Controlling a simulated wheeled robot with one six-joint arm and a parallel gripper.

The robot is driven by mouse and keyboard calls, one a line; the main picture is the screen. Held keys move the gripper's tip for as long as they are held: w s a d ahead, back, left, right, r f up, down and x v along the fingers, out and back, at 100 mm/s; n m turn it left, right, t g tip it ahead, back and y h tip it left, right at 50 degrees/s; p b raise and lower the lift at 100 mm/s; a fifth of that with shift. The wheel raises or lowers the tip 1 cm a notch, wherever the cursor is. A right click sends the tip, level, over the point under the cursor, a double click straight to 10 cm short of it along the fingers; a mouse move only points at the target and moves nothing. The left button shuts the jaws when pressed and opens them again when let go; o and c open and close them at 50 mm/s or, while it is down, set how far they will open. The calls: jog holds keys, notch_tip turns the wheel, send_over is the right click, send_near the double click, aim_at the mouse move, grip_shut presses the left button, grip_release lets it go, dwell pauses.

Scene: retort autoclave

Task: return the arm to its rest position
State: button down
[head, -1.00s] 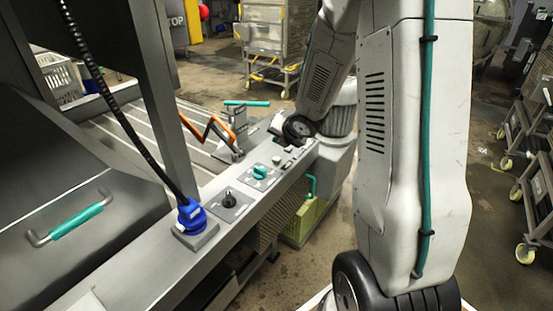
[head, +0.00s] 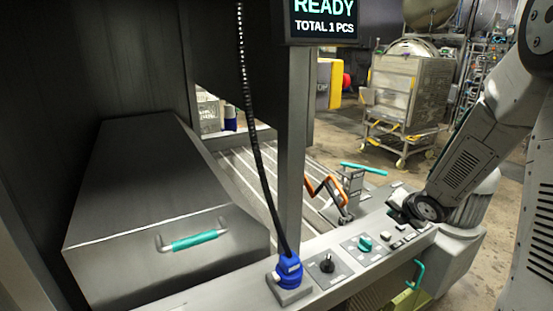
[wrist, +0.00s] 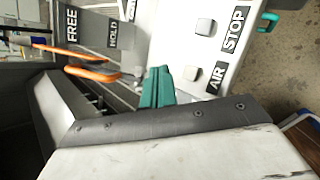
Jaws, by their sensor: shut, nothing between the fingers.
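My arm (head: 470,160) enters the head view from the right and reaches down to the front end of the machine's control panel. Its dark round joint (head: 427,207) is low over the panel edge. My gripper is not clearly seen in the head view. In the wrist view its teal fingers (wrist: 156,88) are together with nothing between them. They point toward the panel with the AIR and STOP labels (wrist: 225,60). I cannot tell whether they touch anything.
The panel holds a teal knob (head: 365,243), a black switch (head: 327,263) and a blue plug (head: 289,268) with a black cable. An orange bent linkage (head: 322,190) and a teal lever (head: 363,168) stand behind. A wheeled metal cart (head: 408,90) is farther back. Open floor lies between.

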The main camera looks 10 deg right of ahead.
jog(key=s+d+f+m+g+h, duration=0.2)
jog(key=s+d+f+m+g, duration=0.1)
jog(key=s+m, duration=0.3)
jog(key=s+a+r+m+g, duration=0.3)
jog(key=s+r+m+g, duration=0.15)
jog(key=s+m, duration=0.45)
jog(key=s+a+r+m+y, duration=0.2)
jog(key=s+a+r+m, duration=0.8)
jog(key=s+a+r, duration=0.5)
jog(key=s+a, duration=0.3)
jog(key=a, duration=0.1)
jog(key=shift+s+r+m+y, duration=0.3)
jog(key=shift+s+m, duration=0.1)
